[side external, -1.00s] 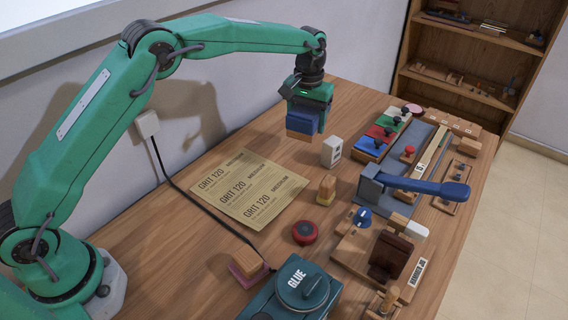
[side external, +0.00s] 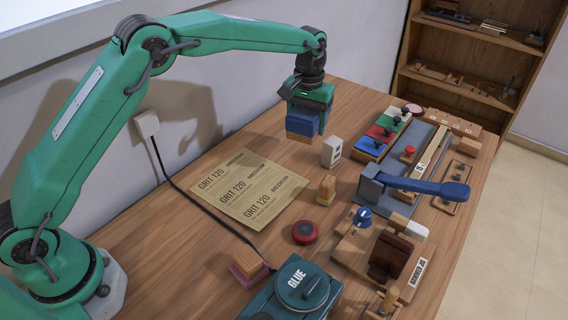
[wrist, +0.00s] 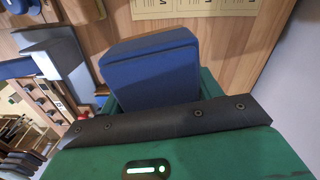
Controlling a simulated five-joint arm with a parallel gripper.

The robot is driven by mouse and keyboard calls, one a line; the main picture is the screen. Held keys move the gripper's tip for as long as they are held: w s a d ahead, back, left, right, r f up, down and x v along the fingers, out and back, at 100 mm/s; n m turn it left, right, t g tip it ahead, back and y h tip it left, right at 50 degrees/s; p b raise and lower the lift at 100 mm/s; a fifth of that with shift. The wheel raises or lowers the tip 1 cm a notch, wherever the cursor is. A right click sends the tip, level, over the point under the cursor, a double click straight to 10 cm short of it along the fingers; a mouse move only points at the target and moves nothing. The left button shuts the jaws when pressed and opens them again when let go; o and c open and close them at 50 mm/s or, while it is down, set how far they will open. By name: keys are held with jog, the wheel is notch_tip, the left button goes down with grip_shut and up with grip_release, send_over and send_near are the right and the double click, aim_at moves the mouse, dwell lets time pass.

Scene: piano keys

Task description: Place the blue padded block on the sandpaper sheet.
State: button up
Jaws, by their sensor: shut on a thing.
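My gripper (side external: 311,103) is shut on the blue padded block (side external: 302,121), which has a blue upper part and a wooden lower part. It holds the block in the air over the far part of the table, beyond the sandpaper. In the wrist view the blue block (wrist: 152,70) fills the middle, in front of my gripper's dark plate; the fingertips are mostly hidden. The tan sandpaper sheet (side external: 249,189), printed GRIT 120, lies flat and bare on the table. Its edge shows at the top of the wrist view (wrist: 190,8).
A white box (side external: 332,151), a small wooden block (side external: 326,190) and a red round puck (side external: 305,232) stand right of the sheet. A blue-handled press (side external: 410,186) is further right. The glue pot (side external: 302,285) and a pink-and-wood block (side external: 248,264) are in front. A cord runs left of the sheet.

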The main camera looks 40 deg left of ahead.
jog(key=s+d+m, duration=0.2)
jog(key=s, duration=2.2)
jog(key=shift+d+r, duration=0.2)
jog(key=shift+d, duration=0.1)
jog(key=shift+s, duration=0.1)
send_over(245, 189)
notch_tip(245, 189, down, 7)
jog(key=shift+f, duration=2)
jog(key=shift+f, duration=0.1)
jog(key=o, duration=1.3)
